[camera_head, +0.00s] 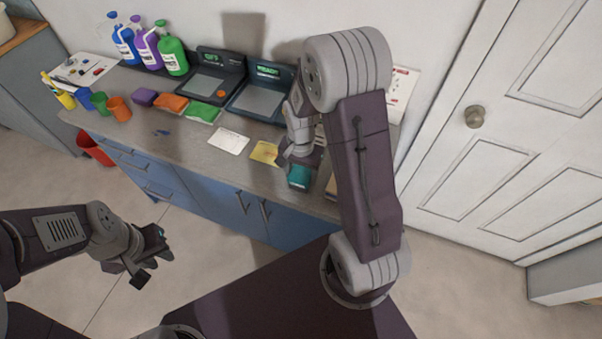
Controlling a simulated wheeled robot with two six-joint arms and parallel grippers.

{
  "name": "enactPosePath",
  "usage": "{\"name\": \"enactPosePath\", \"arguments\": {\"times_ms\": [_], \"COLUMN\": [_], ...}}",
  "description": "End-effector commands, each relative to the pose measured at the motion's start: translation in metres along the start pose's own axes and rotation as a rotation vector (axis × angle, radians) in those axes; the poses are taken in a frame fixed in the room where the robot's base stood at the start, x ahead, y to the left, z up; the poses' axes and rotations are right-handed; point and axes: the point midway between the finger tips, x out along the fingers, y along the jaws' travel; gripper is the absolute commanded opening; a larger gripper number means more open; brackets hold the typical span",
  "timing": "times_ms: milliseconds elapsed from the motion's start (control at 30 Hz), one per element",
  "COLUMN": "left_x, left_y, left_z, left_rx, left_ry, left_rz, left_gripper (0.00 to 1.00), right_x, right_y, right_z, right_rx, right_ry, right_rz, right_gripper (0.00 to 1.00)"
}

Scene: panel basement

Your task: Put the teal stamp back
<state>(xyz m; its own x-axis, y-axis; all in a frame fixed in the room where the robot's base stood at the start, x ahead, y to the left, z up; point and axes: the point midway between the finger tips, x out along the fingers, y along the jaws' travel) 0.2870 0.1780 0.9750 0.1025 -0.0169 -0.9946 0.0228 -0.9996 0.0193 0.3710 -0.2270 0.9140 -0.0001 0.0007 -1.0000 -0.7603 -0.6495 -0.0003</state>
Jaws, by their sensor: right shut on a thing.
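The teal stamp (299,177) is at the front right of the counter, just below my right gripper (295,162). My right gripper is shut on it, though the fingers are partly hidden by the arm and wrist. I cannot tell whether the stamp touches the counter. My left gripper (152,262) hangs over the floor in front of the cabinets, empty, with its fingers apart.
Two dark scale-like devices (216,74) and several pump bottles (172,56) stand behind.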

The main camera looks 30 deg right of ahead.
Motion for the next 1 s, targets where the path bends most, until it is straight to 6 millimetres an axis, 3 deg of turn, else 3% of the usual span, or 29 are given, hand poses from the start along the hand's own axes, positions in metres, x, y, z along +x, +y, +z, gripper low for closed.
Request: {"name": "enactPosePath", "arguments": {"times_ms": [167, 200, 233, 267, 533, 633, 1000], "left_x": [0.004, 0.002, 0.002, 0.002, 0.002, -0.002, -0.012], "left_y": [0.000, 0.000, 0.000, 0.000, 0.000, 0.000, 0.000], "left_z": [0.000, 0.000, 0.000, 0.000, 0.000, 0.000, -0.001], "left_rx": [0.000, 0.000, 0.000, 0.000, 0.000, 0.000, 0.000], "left_ry": [0.000, 0.000, 0.000, 0.000, 0.000, 0.000, 0.000], "left_rz": [0.000, 0.000, 0.000, 0.000, 0.000, 0.000, 0.000], "left_gripper": [0.25, 0.25, 0.25, 0.25, 0.25, 0.25, 0.25], "right_x": [0.005, 0.004, 0.004, 0.004, 0.003, -0.006, -0.096], "right_y": [0.000, 0.000, 0.000, 0.000, 0.000, -0.001, -0.001], "right_z": [0.000, 0.000, 0.000, 0.000, 0.000, -0.001, -0.001], "right_rx": [0.000, 0.000, 0.000, 0.000, 0.000, 0.000, 0.000], "right_ry": [-0.001, -0.001, -0.001, 0.000, 0.000, 0.003, 0.005], "right_rz": [0.001, 0.001, 0.001, 0.000, 0.000, -0.002, -0.004], "right_gripper": [0.34, 0.71, 0.79, 0.82, 0.82, 0.82, 0.82]}}
